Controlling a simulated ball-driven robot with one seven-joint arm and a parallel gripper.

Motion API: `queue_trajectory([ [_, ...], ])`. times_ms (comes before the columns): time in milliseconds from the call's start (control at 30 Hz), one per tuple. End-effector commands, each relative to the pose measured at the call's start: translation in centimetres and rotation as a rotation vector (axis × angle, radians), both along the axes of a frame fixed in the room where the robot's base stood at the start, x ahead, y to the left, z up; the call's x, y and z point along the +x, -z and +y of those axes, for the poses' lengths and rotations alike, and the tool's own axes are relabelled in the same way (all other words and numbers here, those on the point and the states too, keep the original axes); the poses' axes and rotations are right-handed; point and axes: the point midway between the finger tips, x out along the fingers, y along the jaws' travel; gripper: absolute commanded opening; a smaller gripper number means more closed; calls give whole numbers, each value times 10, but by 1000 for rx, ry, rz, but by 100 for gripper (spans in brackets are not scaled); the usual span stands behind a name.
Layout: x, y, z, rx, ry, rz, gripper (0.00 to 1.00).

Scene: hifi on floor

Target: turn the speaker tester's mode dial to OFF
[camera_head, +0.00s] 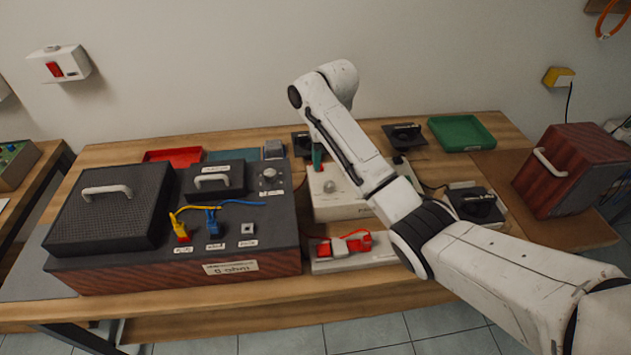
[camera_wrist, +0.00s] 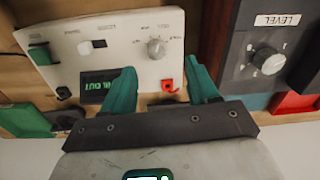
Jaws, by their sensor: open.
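A cream instrument (camera_head: 345,207), which looks like the speaker tester, stands mid-table, partly hidden by my arm. In the wrist view its cream panel (camera_wrist: 120,58) carries a round grey dial (camera_wrist: 156,48) with small marks around it, too small to read. The dial also shows in the head view (camera_head: 332,186). A dark display (camera_wrist: 98,87) has green characters. My gripper (camera_wrist: 163,86) is open and empty over the panel, its teal fingers apart with a red part (camera_wrist: 168,87) showing between them. The dial lies beyond the fingertips, apart from them. In the head view a green finger shows beside my arm.
A dark box (camera_head: 280,222) with a level knob (camera_wrist: 268,62) stands left of the tester in the head view. A white unit with red parts (camera_head: 345,244) sits in front. A green tray (camera_head: 461,132) and a wooden speaker cabinet (camera_head: 580,158) are to the right.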

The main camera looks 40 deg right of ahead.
Motion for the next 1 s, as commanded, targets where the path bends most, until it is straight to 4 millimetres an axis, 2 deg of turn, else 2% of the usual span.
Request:
queue_trajectory([
  [33, 2, -6, -10, -8, 14, 6, 59],
  [100, 2, -10, -16, -14, 25, 12, 59],
  [233, 2, -5, -19, -16, 32, 15, 59],
  [367, 2, 12, -18, -16, 31, 18, 59],
  [700, 1, 72, -18, -16, 30, 18, 59],
  [800, 2, 84, -18, -16, 30, 15, 59],
  [1000, 2, 95, -18, -16, 29, 14, 59],
])
